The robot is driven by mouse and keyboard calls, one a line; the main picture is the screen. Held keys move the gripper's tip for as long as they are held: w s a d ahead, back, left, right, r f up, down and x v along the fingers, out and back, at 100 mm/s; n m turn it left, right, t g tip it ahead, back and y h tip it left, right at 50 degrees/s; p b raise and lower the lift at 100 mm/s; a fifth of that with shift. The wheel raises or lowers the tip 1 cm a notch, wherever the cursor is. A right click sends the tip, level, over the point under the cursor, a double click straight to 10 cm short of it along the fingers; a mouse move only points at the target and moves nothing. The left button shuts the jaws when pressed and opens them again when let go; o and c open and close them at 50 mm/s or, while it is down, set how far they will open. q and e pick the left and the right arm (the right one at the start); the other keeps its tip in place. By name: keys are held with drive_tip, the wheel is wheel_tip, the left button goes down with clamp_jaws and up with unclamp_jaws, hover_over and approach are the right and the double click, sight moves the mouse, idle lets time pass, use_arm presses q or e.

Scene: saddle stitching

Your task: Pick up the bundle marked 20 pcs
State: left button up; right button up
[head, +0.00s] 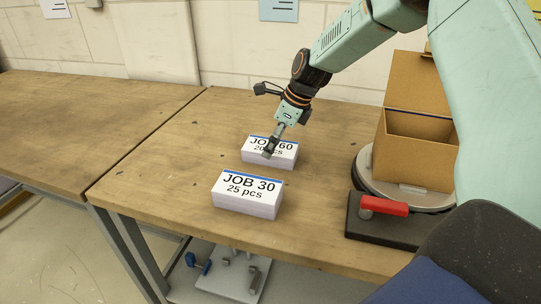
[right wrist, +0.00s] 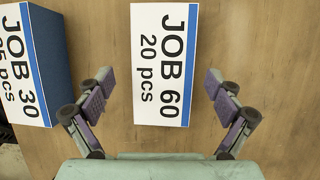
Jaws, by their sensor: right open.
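The bundle marked JOB 60, 20 pcs (head: 284,156) is a white stack with a blue stripe, lying on the wooden table. It also shows in the right wrist view (right wrist: 165,65), label up. My right gripper (head: 268,153) is over this bundle in the head view and hides part of its label. In the right wrist view my right gripper (right wrist: 160,95) is open, with one finger on each side of the bundle's near end and visible gaps to both. Whether the fingertips are at the bundle's height is hard to tell. My left gripper is not in view.
A second bundle marked JOB 30, 25 pcs (head: 247,194) lies nearer the front edge, close to the left finger in the right wrist view (right wrist: 30,65). The table's left part is clear.

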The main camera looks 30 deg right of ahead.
drive_tip(key=shift+w+f, duration=0.4)
drive_tip(key=shift+f, duration=0.45)
drive_tip(key=shift+s+a+r, duration=0.1)
drive_tip(key=shift+s+r, duration=0.15)
drive_tip(key=shift+s, duration=0.05)
drive_tip(key=shift+c, duration=1.2)
drive_tip(key=shift+w+f, duration=0.15)
drive_tip(key=c, duration=1)
drive_tip(key=shift+w, duration=0.1)
drive_tip(key=shift+c, duration=1.4)
